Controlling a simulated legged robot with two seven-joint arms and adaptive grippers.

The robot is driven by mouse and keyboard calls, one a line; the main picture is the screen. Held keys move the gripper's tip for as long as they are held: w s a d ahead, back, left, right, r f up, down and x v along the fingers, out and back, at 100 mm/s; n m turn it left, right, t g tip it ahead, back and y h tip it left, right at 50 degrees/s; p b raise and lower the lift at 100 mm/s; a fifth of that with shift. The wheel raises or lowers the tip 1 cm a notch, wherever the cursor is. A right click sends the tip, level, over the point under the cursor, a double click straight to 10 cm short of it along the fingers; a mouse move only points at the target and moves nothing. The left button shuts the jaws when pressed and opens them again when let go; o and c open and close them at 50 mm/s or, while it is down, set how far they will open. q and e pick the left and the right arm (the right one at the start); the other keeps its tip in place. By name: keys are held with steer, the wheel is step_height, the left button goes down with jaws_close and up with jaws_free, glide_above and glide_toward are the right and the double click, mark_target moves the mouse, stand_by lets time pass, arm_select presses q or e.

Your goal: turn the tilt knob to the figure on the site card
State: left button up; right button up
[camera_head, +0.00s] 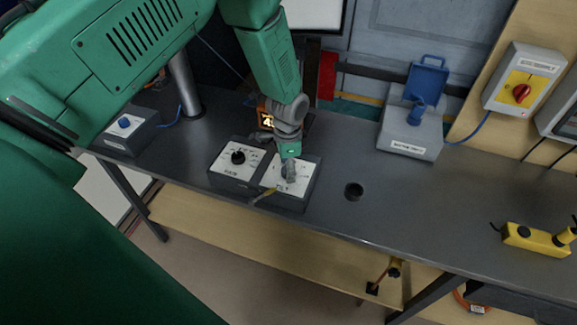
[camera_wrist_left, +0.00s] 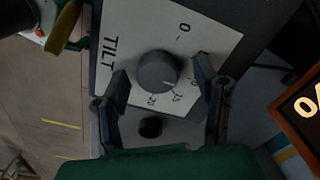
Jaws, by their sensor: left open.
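The grey round tilt knob (camera_wrist_left: 157,70) sits on a white plate lettered TILT (camera_wrist_left: 215,35), with a 0 and higher figures around it. Its light mark points to the lower right of the wrist view, near small figures hard to read. My left gripper (camera_wrist_left: 160,88) is open, with one finger on either side of the knob; I cannot tell if they touch it. In the head view the left gripper (camera_head: 289,172) is over the right half of the dark control box (camera_head: 242,186) and mostly hides the knob. I cannot pick out the site card. My right gripper is not in view.
A black knob (camera_head: 238,157) is on the box's left plate. An orange-lit display (camera_head: 266,120) stands behind. A grey box with a blue lid (camera_head: 411,135) and a yellow device (camera_head: 536,239) are to the right.

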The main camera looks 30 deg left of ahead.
arm_select(q)
steer(key=shift+f, duration=0.25)
steer(key=shift+d, duration=0.1)
steer(key=c, duration=1.2)
steer(key=shift+o, duration=0.2)
